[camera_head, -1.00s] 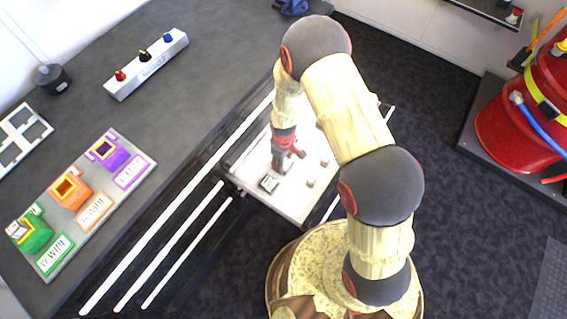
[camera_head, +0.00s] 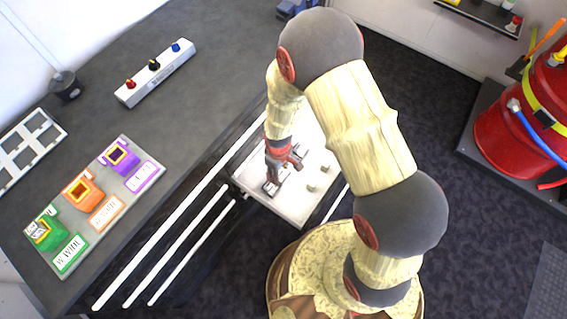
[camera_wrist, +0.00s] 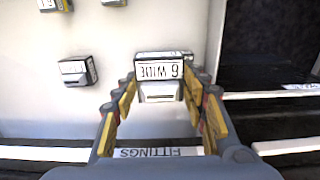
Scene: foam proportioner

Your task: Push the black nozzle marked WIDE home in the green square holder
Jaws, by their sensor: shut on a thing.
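The green square holder (camera_head: 45,237) stands at the near left of the grey bench, behind a green-edged plate marked WIDE (camera_head: 70,253). A small dark piece with a white marked top (camera_head: 39,230) shows at the green holder's opening; how deep it sits I cannot tell. My gripper (camera_wrist: 160,92) is over the pale tray, its fingers on both sides of a black block with a white label (camera_wrist: 158,71) reading "6 WIDE" upside down, and is shut on it. In the head view my gripper (camera_head: 272,186) largely hides this block.
An orange holder (camera_head: 82,190) and a purple holder (camera_head: 121,157) stand beside the green one, their openings dark. The pale tray (camera_head: 300,208) holds several other small pieces, one a black block (camera_wrist: 75,70). A white strip with knobs (camera_head: 155,73) lies farther back.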

